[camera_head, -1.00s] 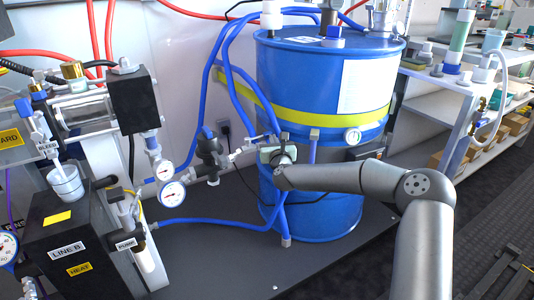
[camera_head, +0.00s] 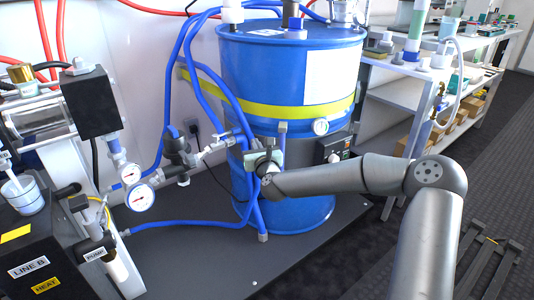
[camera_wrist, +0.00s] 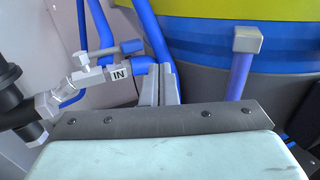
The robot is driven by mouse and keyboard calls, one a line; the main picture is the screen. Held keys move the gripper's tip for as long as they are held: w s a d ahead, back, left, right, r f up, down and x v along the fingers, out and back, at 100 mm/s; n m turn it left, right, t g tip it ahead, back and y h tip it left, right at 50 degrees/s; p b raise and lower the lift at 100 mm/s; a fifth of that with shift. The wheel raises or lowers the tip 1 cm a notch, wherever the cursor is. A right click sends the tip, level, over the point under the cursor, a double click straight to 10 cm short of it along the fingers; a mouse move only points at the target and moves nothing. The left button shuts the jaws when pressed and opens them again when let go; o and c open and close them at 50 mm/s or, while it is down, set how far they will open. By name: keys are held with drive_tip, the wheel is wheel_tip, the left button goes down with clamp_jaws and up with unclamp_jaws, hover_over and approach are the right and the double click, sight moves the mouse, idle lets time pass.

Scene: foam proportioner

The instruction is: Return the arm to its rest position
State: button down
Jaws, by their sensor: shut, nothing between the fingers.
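My arm (camera_head: 340,176) reaches in from the lower right of the head view, bent at the elbow. Its end with my gripper (camera_head: 249,150) is in front of the blue drum (camera_head: 290,75), close to the valve fitting. In the wrist view the two grey fingers of my gripper (camera_wrist: 162,72) are together and empty. I cannot tell whether the fingertips touch the fitting or hose.
The LINE B unit (camera_head: 45,250) with gauges (camera_head: 139,197) stands at left. Blue hoses (camera_head: 200,222) run to the drum.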

drive_tip(key=s+d+p, duration=0.1)
drive_tip(key=s+d, duration=0.2)
drive_tip(key=s, duration=0.2)
drive_tip(key=s+a+f+n+g+y, duration=0.1)
drive_tip(key=s+a+f+n+g, duration=0.3)
drive_tip(key=s+f+n+g, duration=1)
drive_tip(key=s+d+r+n+g+h, duration=0.1)
drive_tip(key=s+d+r+n, duration=0.2)
drive_tip(key=s+n, duration=0.3)
drive_tip(key=s+d+r+n+g+h, duration=0.1)
drive_tip(key=s+d+n, duration=0.5)
drive_tip(key=s, duration=0.6)
drive_tip(key=s+d+r+n+g+h, duration=0.2)
drive_tip(key=s+d+r+n, duration=0.2)
drive_tip(key=s+n, duration=0.4)
drive_tip(key=shift+s+d+r+h, duration=0.4)
drive_tip(key=shift+s+d, duration=0.1)
drive_tip(key=shift+s, duration=0.45)
